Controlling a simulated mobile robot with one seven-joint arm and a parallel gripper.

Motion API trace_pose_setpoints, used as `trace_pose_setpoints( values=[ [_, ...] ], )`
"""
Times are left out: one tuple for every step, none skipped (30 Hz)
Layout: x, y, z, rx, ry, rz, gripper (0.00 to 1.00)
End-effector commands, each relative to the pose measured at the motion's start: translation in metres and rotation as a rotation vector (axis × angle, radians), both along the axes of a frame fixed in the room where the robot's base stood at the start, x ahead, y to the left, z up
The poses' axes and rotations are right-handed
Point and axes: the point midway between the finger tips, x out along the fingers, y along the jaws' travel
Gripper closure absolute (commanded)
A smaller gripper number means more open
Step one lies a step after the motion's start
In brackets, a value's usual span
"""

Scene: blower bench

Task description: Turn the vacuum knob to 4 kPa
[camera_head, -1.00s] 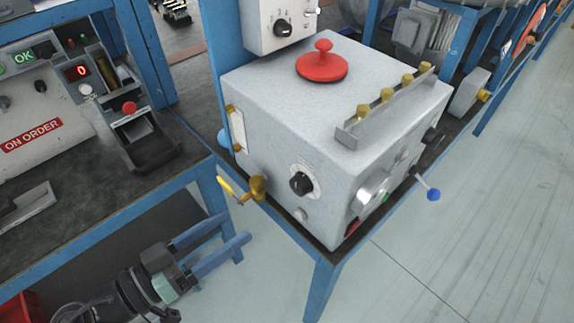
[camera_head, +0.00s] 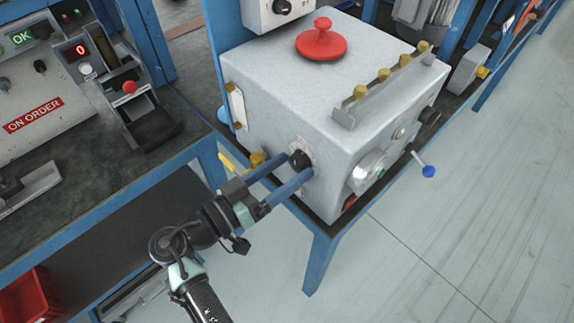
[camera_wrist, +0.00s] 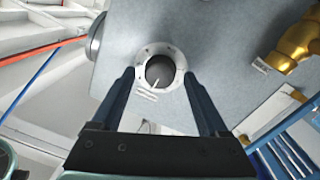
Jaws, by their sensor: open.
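A black knob (camera_head: 299,158) with a pale round dial plate sits on the front-left face of the grey box (camera_head: 270,75). In the wrist view the knob (camera_wrist: 158,69) faces the camera, and its white pointer line runs down towards the lower edge of the dial. The dial's markings are too small to read. My gripper (camera_head: 297,166) is open, with its two blue fingers reaching to the box face. In the wrist view the fingertips are on either side of the knob, with gaps between them and it. I cannot tell whether the tips touch the face.
A brass valve (camera_head: 256,160) with a yellow lever is left of the knob; its brass body (camera_wrist: 296,45) also shows in the wrist view. A round gauge (camera_head: 368,172) and a blue-tipped lever (camera_head: 428,171) are on the right face. Open floor lies at front right.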

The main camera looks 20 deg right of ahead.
Motion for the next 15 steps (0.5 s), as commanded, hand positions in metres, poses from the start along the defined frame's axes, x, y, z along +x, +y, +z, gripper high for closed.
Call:
trace_pose_setpoints(
  values=[
    [0.0005,-0.0015,0.0001,0.0,0.0,0.0,0.22],
    [0.0005,-0.0018,0.0,0.0,0.0,0.0,0.22],
    [0.0007,-0.0021,0.0,0.0,0.0,0.0,0.22],
    [0.0007,-0.0021,0.0,0.0,0.0,0.0,0.22],
    [0.0007,-0.002,-0.0002,0.0,0.0,0.0,0.22],
    [0.0006,-0.0019,-0.0001,0.0,0.0,0.0,0.22],
    [0.0007,-0.0019,0.0,0.0,0.0,0.0,0.22],
    [0.0007,-0.0019,0.0,0.0,0.0,0.0,0.22],
    [0.0006,-0.0018,0.0,0.0,0.0,0.0,0.28],
    [0.0006,-0.0018,0.0,0.0,0.0,0.0,0.33],
    [0.0006,-0.0017,0.0,0.0,0.0,0.0,0.39],
    [0.0006,-0.0017,0.0,0.0,0.0,0.0,0.46],
    [0.0006,-0.0017,0.0,0.0,0.0,0.0,0.51],
    [0.0006,-0.0016,0.0,0.0,0.0,0.0,0.57],
    [0.0006,-0.0016,0.0,0.0,0.0,0.0,0.64]
  ],
)
